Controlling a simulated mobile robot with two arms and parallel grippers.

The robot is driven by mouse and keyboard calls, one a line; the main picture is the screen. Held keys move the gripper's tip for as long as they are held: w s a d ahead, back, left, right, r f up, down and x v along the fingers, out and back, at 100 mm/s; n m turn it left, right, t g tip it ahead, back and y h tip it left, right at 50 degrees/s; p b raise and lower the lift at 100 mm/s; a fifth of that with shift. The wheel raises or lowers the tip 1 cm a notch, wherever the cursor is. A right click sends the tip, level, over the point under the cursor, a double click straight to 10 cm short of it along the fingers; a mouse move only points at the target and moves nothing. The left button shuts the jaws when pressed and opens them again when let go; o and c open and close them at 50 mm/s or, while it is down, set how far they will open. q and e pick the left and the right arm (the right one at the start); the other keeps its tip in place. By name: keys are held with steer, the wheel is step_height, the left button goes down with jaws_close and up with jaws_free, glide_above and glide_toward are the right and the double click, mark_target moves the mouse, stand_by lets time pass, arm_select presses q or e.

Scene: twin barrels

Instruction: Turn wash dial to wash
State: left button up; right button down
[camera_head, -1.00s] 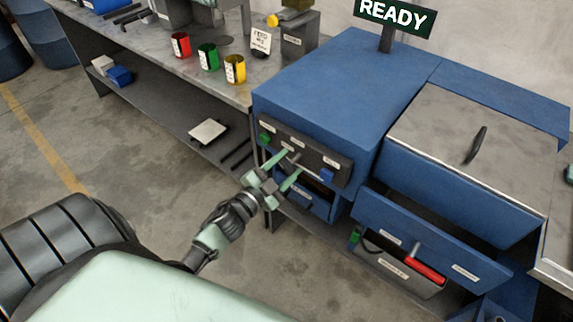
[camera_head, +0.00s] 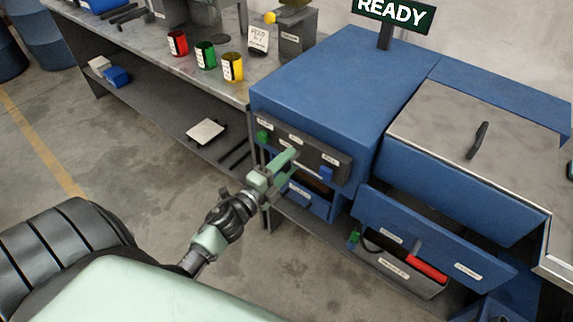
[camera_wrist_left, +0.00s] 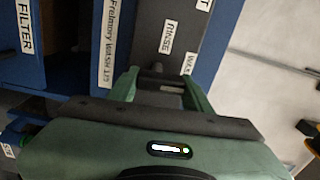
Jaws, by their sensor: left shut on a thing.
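The blue machine (camera_head: 330,85) has a dark control panel (camera_head: 345,163) on its front. My left gripper (camera_head: 290,158) is at the middle of this panel, with its fingers overlapping in the head view. In the left wrist view its fingers are on either side of the small dark dial (camera_wrist_left: 158,73), shut on it. Labels reading RINSE (camera_wrist_left: 165,37) and WASH (camera_wrist_left: 188,64) are printed on the panel beside the dial. The dial is mostly hidden by the fingers in the head view, and its exact pointing direction is unclear. My right gripper is not in view.
A green button (camera_head: 263,137) and a blue button (camera_head: 326,173) flank my gripper on the panel. A blue drawer (camera_head: 400,228) juts out at the right, above an open tray with a red-handled object (camera_head: 426,267). A READY sign (camera_head: 396,12) stands above.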

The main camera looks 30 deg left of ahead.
arm_select(q)
steer(key=shift+m, duration=0.5)
steer(key=o, duration=1.4)
steer(key=shift+c, duration=0.2)
steer(key=s+b, duration=0.1)
steer(key=s, duration=0.6)
steer(key=shift+s+a, duration=0.3)
steer(key=shift+s, duration=0.1)
